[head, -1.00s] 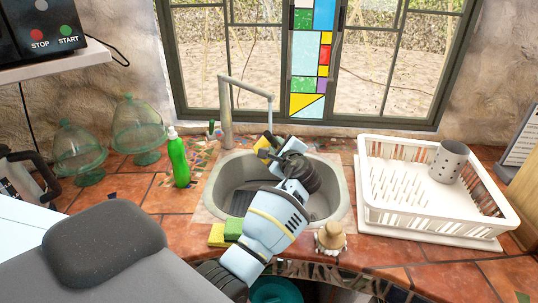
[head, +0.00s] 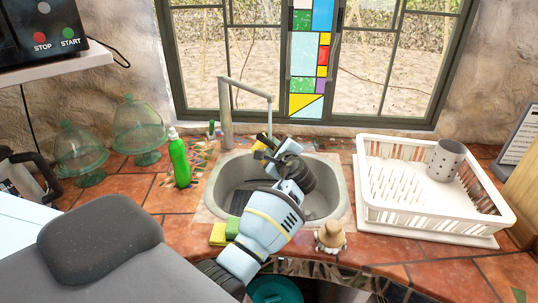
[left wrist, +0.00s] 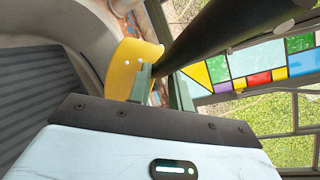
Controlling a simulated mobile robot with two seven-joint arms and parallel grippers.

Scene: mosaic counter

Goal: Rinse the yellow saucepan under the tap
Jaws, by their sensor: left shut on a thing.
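My left gripper (head: 270,152) is over the far part of the sink (head: 237,178), below the tap's spout. It is shut on the yellow saucepan's black handle, which crosses the left wrist view from the fingers (left wrist: 163,92) toward the upper right. I cannot tell whether water runs. My right gripper is not in view.
A green soap bottle (head: 179,160) stands left of the sink, and sponges (head: 219,236) lie at its front left edge. A wooden-handled brush (head: 330,235) is at the front. A white dish rack (head: 425,222) holding a grey utensil cup (head: 446,160) fills the right side.

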